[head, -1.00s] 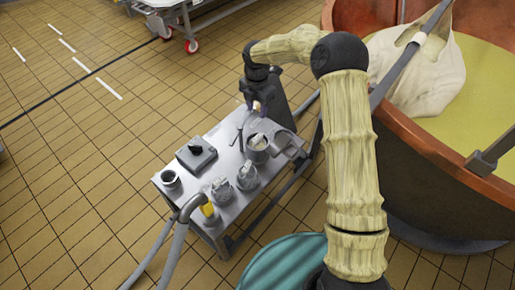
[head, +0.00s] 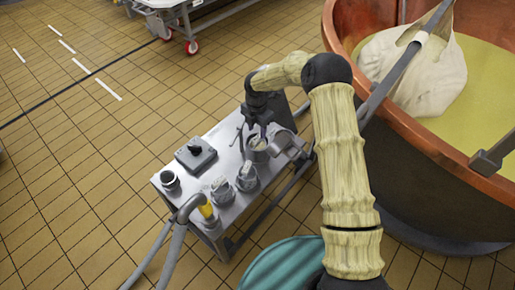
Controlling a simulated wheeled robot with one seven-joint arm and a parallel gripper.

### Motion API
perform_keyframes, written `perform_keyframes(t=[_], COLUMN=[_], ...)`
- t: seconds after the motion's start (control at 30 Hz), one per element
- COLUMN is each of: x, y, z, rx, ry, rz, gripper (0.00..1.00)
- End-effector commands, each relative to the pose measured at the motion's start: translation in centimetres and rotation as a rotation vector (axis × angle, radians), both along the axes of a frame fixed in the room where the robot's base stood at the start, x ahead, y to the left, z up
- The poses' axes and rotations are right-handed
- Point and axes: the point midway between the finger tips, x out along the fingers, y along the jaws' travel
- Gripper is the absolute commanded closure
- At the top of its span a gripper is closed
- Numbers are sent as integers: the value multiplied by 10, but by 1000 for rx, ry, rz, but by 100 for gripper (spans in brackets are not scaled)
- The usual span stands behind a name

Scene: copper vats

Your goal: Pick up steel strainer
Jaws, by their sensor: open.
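A grey metal rounded piece (head: 287,141) at the right edge of the small steel table looks like the steel strainer, though it is too small to be sure. It is beside a metal pot (head: 257,155) with pale contents. My gripper (head: 263,131) is open and points down just above the pot and the rounded piece. Its fingers are small and dark, and they partly hide what is behind them. I cannot tell whether they touch anything.
The steel table (head: 222,143) also holds a dark box with a knob (head: 195,154), several metal cups and a hose with a yellow part (head: 207,211). A large copper vat (head: 425,160) stands close on the right. A teal drum (head: 283,264) is in front. Tiled floor is free at left.

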Motion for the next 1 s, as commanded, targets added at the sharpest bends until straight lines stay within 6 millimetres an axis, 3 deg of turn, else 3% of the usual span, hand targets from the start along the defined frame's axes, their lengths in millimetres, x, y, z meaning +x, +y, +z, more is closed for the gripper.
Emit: perform_keyframes(t=[0.4, 1.0], x=[-4, -4], y=[-2, -2], z=[-50, -52], rx=[-1, 0], ry=[2, 0], rz=[0, 0], gripper=[58, 60])
